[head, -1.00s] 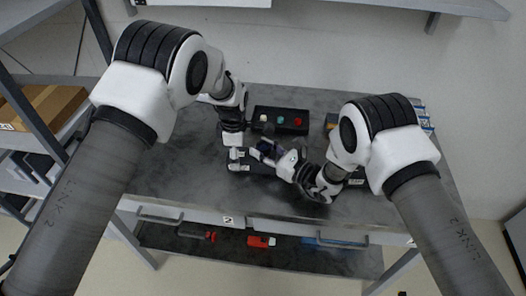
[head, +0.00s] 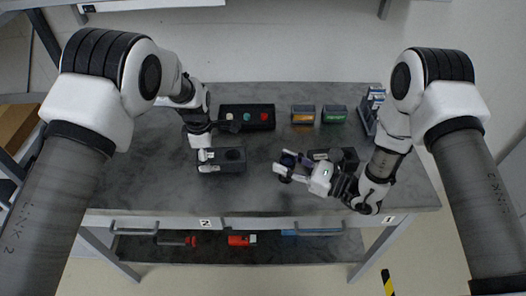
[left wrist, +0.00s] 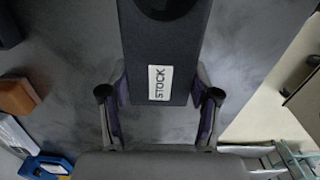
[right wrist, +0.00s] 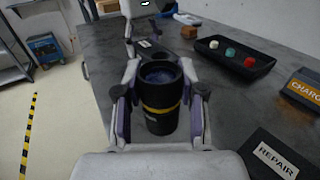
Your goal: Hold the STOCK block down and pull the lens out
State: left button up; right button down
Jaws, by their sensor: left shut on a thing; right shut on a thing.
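The STOCK block (head: 228,166) is dark with a white label and lies on the cart top. Its label side also shows in the left wrist view (left wrist: 160,45), with a dark round socket at its top edge. My left gripper (head: 205,162) is shut across the block's label end. The lens (right wrist: 160,98) is a black cylinder with a yellow band and bluish glass on top. My right gripper (right wrist: 160,100) is shut around it and holds it upright, right of the STOCK block and apart from it. The lens (head: 287,161) looks small in the head view.
A black tray (head: 226,124) with white, teal and red pieces stands behind. A CHARGE block (right wrist: 306,88) and a green-labelled block (head: 334,115) are at back right. Bare cart top lies between the STOCK block and lens.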

jog(key=shift+s+d, duration=0.3)
jog(key=shift+d, duration=0.1)
pick_arm(q)
jog(key=o, duration=1.2)
jog(key=shift+c, duration=0.2)
jog(key=shift+o, duration=0.4)
jog(key=shift+w+f, duration=0.1)
pick_arm(e)
jog(key=shift+w+f, duration=0.1)
jog(key=shift+w, duration=0.05)
pick_arm(q)
notch_tip(320, 180, up, 12)
